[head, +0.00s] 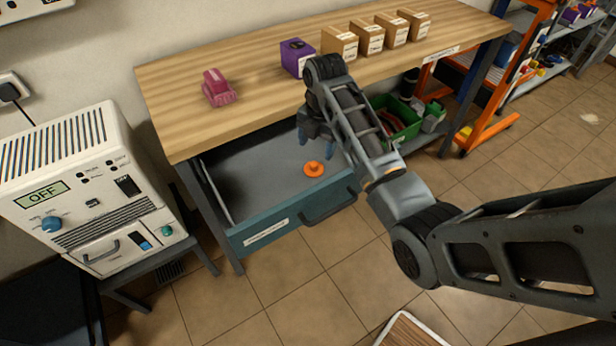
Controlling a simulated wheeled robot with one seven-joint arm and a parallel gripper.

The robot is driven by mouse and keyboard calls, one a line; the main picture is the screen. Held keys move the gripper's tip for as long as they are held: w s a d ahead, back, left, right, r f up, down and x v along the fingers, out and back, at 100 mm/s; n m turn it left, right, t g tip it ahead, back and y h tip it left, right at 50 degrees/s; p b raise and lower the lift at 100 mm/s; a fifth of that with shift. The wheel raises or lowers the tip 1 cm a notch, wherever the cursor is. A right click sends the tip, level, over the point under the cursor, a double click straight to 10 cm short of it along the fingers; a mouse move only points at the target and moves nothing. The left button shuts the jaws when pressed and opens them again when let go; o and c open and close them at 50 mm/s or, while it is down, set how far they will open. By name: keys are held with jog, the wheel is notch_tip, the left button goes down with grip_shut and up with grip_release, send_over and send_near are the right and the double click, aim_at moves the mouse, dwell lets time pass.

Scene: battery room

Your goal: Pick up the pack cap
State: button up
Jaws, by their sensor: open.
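An orange round cap with a raised knob, the pack cap (314,169), lies on the grey floor of an open drawer (290,220) under the wooden bench. My gripper (316,146) points down over the drawer, just behind and above the cap. Its blue-tipped fingers are apart with nothing seen between them. The cap looks clear of the fingers, though the exact height gap is hard to tell. My arm hides the right part of the drawer.
The wooden bench top (230,100) overhangs the drawer's back. On it stand a pink object (217,88), a purple box (296,58) and several cardboard boxes (340,43). A white power unit (85,185) reading OFF stands left. A green bin (402,120) sits right of the drawer.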

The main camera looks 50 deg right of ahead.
aim_at(314, 164)
jog(key=shift+r, duration=0.2)
jog(key=shift+a+f+n, duration=0.1)
jog(key=shift+f+n, duration=0.15)
jog(key=shift+n, duration=0.05)
notch_tip(314, 164, down, 7)
jog(key=shift+w+f+p, duration=0.1)
jog(key=shift+w+p, duration=0.05)
jog(key=shift+p, duration=0.15)
jog(key=shift+c, duration=0.3)
jog(key=c, duration=0.8)
